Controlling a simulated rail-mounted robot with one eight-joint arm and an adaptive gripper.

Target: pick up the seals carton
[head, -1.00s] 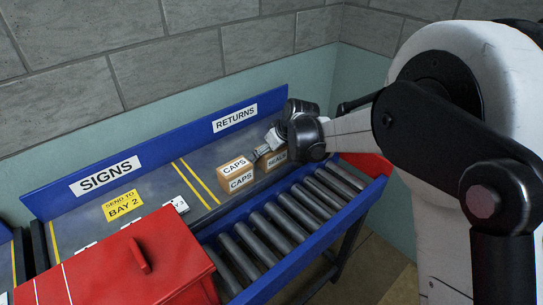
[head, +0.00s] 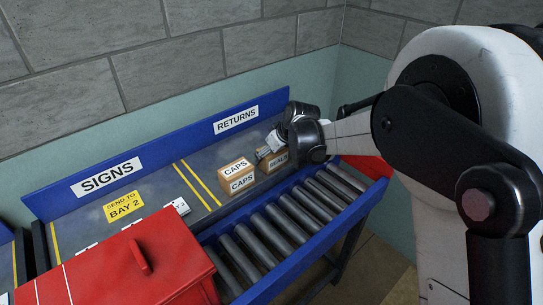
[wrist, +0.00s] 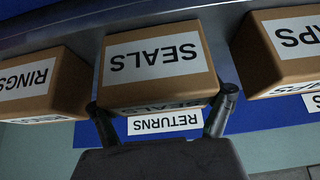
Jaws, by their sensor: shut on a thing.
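The seals carton (head: 277,161) is a small brown box with white labels, beside the caps carton in the head view. In the wrist view the seals carton (wrist: 160,62) is in the middle, its lettering upside down. My gripper (wrist: 162,100) has one finger at each side of it and is shut on it. In the head view my gripper (head: 268,151) reaches it from the upper right and hides part of it. The carton appears to be on the grey deck; I see no clear gap under it.
The caps carton (head: 237,175) stands close on the left in the head view. A rings carton (wrist: 40,85) is on the other side in the wrist view. A blue back wall with a RETURNS label (head: 236,119) rises behind. Rollers (head: 285,222) run in front; a red box (head: 125,265) is at lower left.

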